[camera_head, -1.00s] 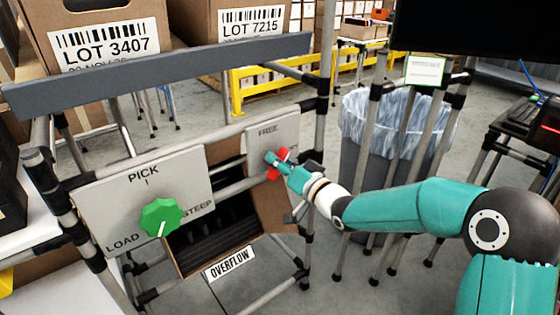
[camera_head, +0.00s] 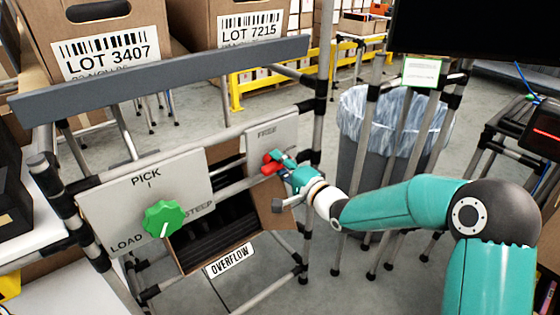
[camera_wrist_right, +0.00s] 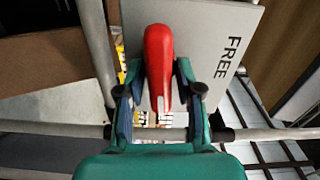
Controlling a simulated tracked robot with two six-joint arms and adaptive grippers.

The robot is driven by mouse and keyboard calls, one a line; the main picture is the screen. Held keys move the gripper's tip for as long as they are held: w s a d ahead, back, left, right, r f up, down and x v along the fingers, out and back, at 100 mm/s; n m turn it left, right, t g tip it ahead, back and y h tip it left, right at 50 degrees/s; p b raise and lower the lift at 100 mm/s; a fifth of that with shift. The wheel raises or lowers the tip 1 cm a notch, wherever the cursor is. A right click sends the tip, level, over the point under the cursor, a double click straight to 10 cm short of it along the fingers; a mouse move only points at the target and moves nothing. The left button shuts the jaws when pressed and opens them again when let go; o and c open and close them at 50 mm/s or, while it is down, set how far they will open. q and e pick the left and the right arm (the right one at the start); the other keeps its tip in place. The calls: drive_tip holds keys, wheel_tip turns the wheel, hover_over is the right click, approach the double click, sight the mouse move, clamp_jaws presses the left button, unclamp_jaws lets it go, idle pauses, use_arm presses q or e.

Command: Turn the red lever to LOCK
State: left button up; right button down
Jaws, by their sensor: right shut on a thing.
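The red lever (camera_head: 268,169) is on a grey panel (camera_head: 284,131) marked FREE, right of centre in the head view. It also shows in the right wrist view (camera_wrist_right: 158,50), with its narrow end between my fingers. My right gripper (camera_head: 279,160) is shut on the lever, one finger on each side of it (camera_wrist_right: 158,92). The gripper hides part of the lever and the lower panel in the head view. No LOCK mark can be read in either view. My left gripper is not in view.
A green knob (camera_head: 165,219) sits on a plate marked PICK, LOAD and STEEP to the left. A tilted carton (camera_head: 275,205) above the OVERFLOW label lies below the lever. Frame posts and a lined bin (camera_head: 392,125) stand to the right.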

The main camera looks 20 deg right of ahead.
drive_tip(key=shift+d+f+m, duration=0.1)
drive_tip(key=shift+d+m, duration=0.15)
drive_tip(key=shift+m, duration=0.35)
drive_tip(key=shift+f, duration=0.1)
drive_tip(key=c, duration=1)
unclamp_jaws()
drive_tip(key=shift+w, duration=0.1)
drive_tip(key=shift+a, duration=0.1)
drive_tip(key=v, duration=1.2)
